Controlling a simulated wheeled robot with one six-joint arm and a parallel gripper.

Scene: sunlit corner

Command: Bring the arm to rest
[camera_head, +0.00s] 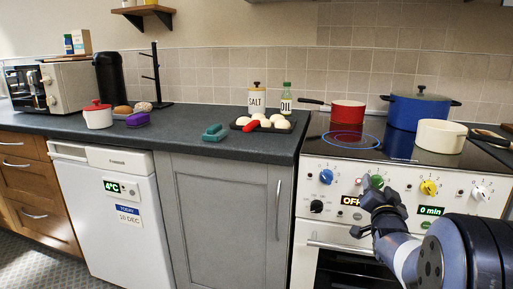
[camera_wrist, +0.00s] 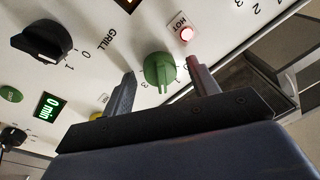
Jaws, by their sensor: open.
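My gripper (camera_head: 374,186) is in front of the stove's control panel (camera_head: 400,187), near the green knob (camera_head: 377,181). In the wrist view, my gripper (camera_wrist: 160,84) is open, with one dark finger on each side of the green knob (camera_wrist: 158,69). Gaps show between the fingers and the knob, and nothing is held. I cannot tell how far the fingertips are from the panel. My arm (camera_head: 425,250) reaches in from the lower right and hides part of the oven front.
The panel also has blue (camera_head: 326,176), yellow (camera_head: 428,187) and white (camera_head: 479,193) knobs, and a black grill knob (camera_wrist: 42,42). A red HOT light (camera_wrist: 186,34) is beside the green knob. Pots, including a red pan (camera_head: 347,114), stand on the hob. Open floor (camera_head: 35,270) shows at lower left.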

